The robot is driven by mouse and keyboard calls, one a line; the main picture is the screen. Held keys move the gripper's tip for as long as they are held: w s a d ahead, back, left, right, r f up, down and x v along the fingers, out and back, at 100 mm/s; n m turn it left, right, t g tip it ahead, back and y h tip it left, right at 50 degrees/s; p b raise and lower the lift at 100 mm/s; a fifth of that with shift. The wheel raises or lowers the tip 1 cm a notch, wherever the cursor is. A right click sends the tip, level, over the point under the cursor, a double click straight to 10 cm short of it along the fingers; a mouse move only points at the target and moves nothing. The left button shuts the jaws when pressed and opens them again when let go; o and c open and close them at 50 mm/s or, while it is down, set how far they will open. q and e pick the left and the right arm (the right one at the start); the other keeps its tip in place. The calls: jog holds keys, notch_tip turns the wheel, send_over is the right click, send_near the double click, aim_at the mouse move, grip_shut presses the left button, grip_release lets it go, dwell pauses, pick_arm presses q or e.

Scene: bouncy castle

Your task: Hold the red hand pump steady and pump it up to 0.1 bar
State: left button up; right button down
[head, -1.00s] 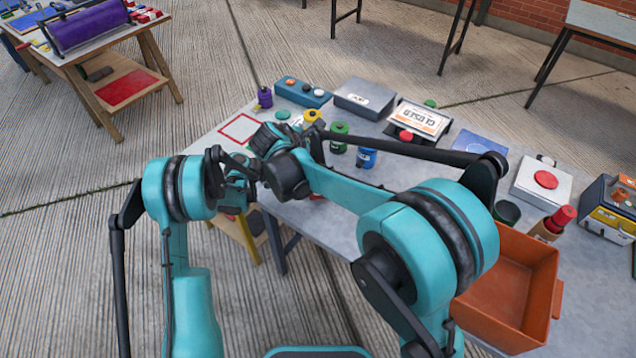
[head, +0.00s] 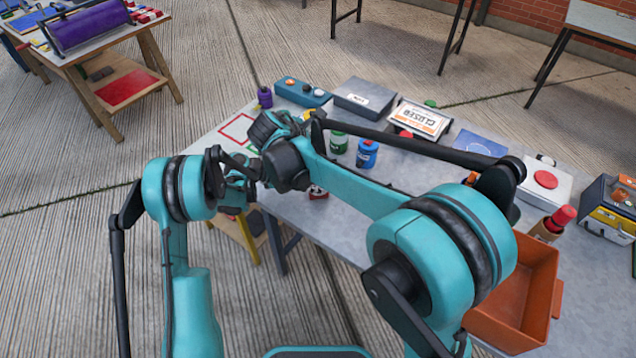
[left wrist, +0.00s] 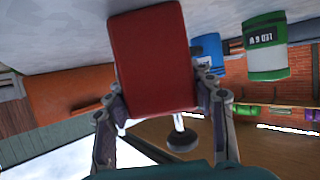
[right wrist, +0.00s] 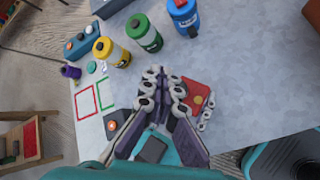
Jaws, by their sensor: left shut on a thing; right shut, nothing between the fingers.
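The red hand pump shows as a red block (left wrist: 155,60) between the fingers of my left gripper (left wrist: 165,98) in the left wrist view. A pale rod with a black knob (left wrist: 182,140) shows beyond it. In the right wrist view the pump (right wrist: 193,94) has a small orange round spot; no pressure reading can be made out. My right gripper (right wrist: 160,78) is shut and empty, its fingertips left of the pump in that view; I cannot tell whether they touch it.
Green (head: 338,142) and blue (head: 366,154) cans stand close behind my right arm, with a yellow can (right wrist: 111,52) beside them. An orange bin (head: 510,300) is at the right, near a box with a red button (head: 545,180). A red square outline (head: 237,129) marks the table's left end.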

pick_arm(q)
jog(key=shift+f, duration=0.1)
pick_arm(e)
notch_tip(320, 180, down, 8)
jog(key=shift+r, duration=0.25)
jog(key=shift+f, duration=0.45)
pick_arm(q)
jog(key=shift+s, duration=0.1)
pick_arm(e)
jog(key=shift+f, duration=0.15)
dwell(0.7)
pick_arm(q)
jog(key=shift+s+d+r, duration=0.1)
jog(key=shift+r, duration=0.15)
pick_arm(e)
jog(key=shift+s+a+f, duration=0.1)
jog(key=shift+f, duration=0.35)
jog(key=shift+a+r, duration=0.15)
jog(key=shift+r, duration=0.05)
pick_arm(q)
jog(key=shift+f, duration=0.1)
pick_arm(e)
jog(key=shift+a+r, duration=0.1)
jog(key=shift+r, duration=0.4)
pick_arm(q)
jog(key=shift+w+f, duration=0.1)
jog(key=shift+w, duration=0.1)
pick_arm(e)
jog(key=shift+r, duration=2.65)
